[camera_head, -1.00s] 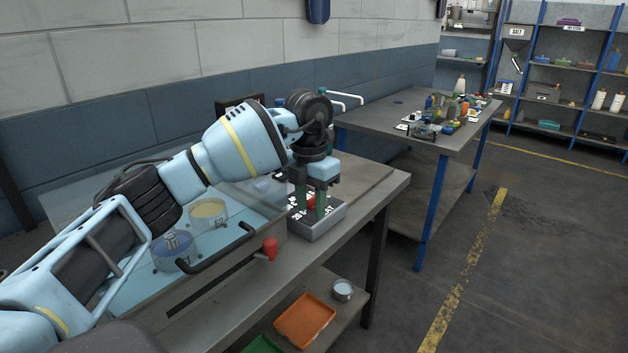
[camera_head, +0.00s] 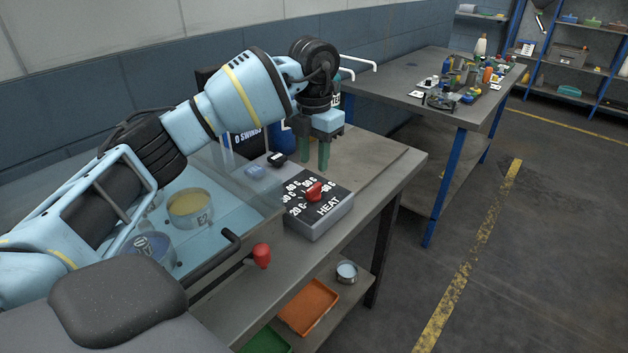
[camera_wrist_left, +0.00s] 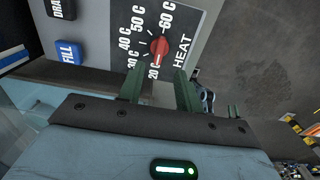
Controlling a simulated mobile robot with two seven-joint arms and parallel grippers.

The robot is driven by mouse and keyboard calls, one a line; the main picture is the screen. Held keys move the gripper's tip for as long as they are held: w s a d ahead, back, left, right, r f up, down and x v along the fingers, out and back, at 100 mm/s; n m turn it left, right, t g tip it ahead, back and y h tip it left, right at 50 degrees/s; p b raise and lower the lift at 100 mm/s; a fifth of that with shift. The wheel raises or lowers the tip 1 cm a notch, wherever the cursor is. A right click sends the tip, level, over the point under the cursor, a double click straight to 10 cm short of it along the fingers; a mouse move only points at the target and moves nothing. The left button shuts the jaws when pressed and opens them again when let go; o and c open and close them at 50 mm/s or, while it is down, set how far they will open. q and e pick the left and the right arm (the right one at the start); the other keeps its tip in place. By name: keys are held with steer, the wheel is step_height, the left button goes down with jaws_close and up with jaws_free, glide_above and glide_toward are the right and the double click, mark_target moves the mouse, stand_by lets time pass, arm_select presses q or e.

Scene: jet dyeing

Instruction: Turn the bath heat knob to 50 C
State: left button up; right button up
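The red bath heat knob (camera_head: 315,191) sits on top of a grey box marked HEAT (camera_head: 320,222), on the near bench. Labels from 20 C to 60 C run around it. The knob also shows in the left wrist view (camera_wrist_left: 159,47), but I cannot tell for sure which mark it points to. My left gripper (camera_head: 314,168) points down, above and behind the knob, clear of it. Its two green fingers are apart with nothing between them; they also show in the left wrist view (camera_wrist_left: 158,88). My right gripper is not in view.
A clear-walled bath with a yellow-filled beaker (camera_head: 190,208) and a blue one (camera_head: 150,248) lies left of the box. A black handle (camera_head: 215,262) and red lever knob (camera_head: 262,256) stick out at its front. An orange tray (camera_head: 308,306) and cup (camera_head: 346,272) are on the lower shelf.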

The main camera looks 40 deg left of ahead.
mark_target(314, 186)
arm_select(q)
step_height(314, 186, down, 8)
steer(key=shift+r, duration=0.25)
steer(key=shift+c, duration=0.2)
jaws_close()
